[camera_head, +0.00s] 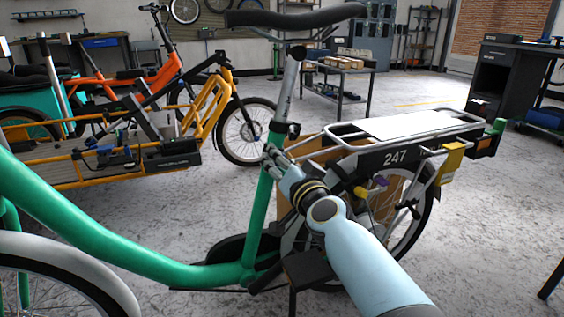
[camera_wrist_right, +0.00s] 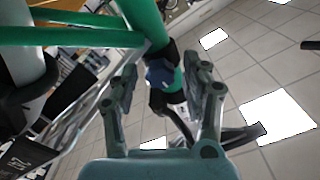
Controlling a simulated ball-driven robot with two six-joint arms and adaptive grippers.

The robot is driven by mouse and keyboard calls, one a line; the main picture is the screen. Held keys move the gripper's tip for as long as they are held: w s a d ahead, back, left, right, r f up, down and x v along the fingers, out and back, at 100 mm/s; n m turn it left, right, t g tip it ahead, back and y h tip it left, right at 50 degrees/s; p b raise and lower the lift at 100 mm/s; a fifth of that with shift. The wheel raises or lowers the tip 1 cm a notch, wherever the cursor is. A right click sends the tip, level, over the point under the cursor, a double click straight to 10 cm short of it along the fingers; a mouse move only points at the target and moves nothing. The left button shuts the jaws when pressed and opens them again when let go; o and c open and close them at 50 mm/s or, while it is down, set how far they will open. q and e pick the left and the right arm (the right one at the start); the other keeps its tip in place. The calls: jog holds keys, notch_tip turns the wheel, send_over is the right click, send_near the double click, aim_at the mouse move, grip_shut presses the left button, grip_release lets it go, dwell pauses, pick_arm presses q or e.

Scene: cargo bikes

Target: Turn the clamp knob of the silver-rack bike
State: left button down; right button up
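The silver-rack bike has a green frame (camera_head: 262,215), a silver rear rack (camera_head: 345,128) and a plate reading 247. Where its seat post enters the green seat tube is a black clamp (camera_head: 280,128); a small dark knob (camera_head: 294,130) shows beside it. In the right wrist view, a dark blue knob (camera_wrist_right: 160,74) sits at a black collar on the green tube, framed between my fingers. My right gripper (camera_head: 273,160) is close to the seat tube just below the clamp. Its fingers (camera_wrist_right: 163,95) are spread, with nothing visibly pinched. Contact with the knob cannot be told. My left gripper is not in view.
The saddle (camera_head: 295,18) overhangs the clamp. A yellow part (camera_head: 452,162) hangs at the rack's rear. An orange cargo bike (camera_head: 205,105) stands at the back left, a trolley (camera_head: 340,80) behind, and a dark workbench (camera_head: 500,75) right.

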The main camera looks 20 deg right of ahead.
jog(key=s, duration=1.2)
jog(key=shift+d, duration=0.2)
